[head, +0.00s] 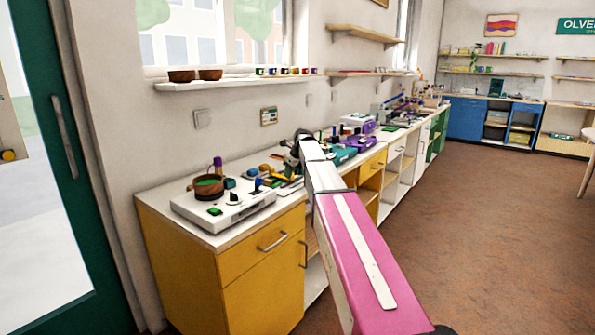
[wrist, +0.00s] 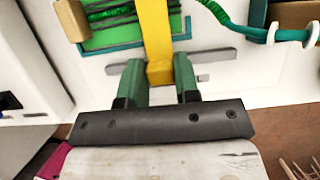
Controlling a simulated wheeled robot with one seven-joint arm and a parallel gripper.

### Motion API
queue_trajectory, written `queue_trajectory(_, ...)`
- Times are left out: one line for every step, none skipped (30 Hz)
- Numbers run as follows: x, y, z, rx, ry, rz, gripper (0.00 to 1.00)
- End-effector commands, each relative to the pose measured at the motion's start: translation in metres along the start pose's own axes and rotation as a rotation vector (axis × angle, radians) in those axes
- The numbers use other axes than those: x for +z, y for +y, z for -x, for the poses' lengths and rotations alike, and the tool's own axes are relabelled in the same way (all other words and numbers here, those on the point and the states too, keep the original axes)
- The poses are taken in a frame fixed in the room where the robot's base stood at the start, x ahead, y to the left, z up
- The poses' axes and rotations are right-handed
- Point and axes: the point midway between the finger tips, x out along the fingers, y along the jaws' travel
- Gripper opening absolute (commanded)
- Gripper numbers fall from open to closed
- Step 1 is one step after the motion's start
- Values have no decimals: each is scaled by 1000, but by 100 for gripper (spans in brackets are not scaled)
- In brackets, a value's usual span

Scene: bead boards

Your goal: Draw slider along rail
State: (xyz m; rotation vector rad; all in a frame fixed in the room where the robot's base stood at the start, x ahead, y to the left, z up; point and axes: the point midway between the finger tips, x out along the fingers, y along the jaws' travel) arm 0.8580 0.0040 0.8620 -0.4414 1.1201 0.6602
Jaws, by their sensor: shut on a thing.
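In the wrist view, my gripper (wrist: 160,72) has its two green fingers closed on either side of the lower end of a yellow bar (wrist: 157,35), which looks like the slider. The bar runs up out of the picture. A flat grey strip (wrist: 215,56) lies crosswise behind the fingers and may be the rail; the bar and fingers hide its middle. In the head view, my arm reaches over the counter and hides the gripper's hold.
A green board with a teal edge (wrist: 110,48) lies beside the bar, and a teal cord (wrist: 265,34) is at right. Several items crowd the counter beyond.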

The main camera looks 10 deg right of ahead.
Motion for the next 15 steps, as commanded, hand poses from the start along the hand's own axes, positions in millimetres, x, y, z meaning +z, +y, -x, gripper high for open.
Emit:
queue_trajectory(-3, 18, 1, 0, -1, 4, 0)
queue_trajectory(-3, 26, 1, 0, -1, 3, 0)
queue_trajectory(-2, 35, 1, 0, -2, 3, 0)
queue_trajectory(-2, 40, 1, 0, -2, 3, 0)
queue_trajectory(-1, 44, 1, 0, -2, 2, 0)
queue_trajectory(-1, 47, 1, 0, -2, 2, 0)
queue_trajectory(-1, 48, 1, 0, -2, 1, 0)
queue_trajectory(0, 49, 1, 0, -2, 1, 0)
queue_trajectory(0, 49, 1, 1, -2, 0, 0)
queue_trajectory(0, 49, 1, 1, -2, 0, 0)
queue_trajectory(0, 49, 1, 2, -2, 0, 0)
queue_trajectory(0, 49, 1, 3, -2, 0, 0)
queue_trajectory(0, 49, 1, 3, -2, 0, 0)
queue_trajectory(0, 49, 1, 4, -2, 0, 0)
queue_trajectory(0, 50, 1, 4, -1, 0, 0)
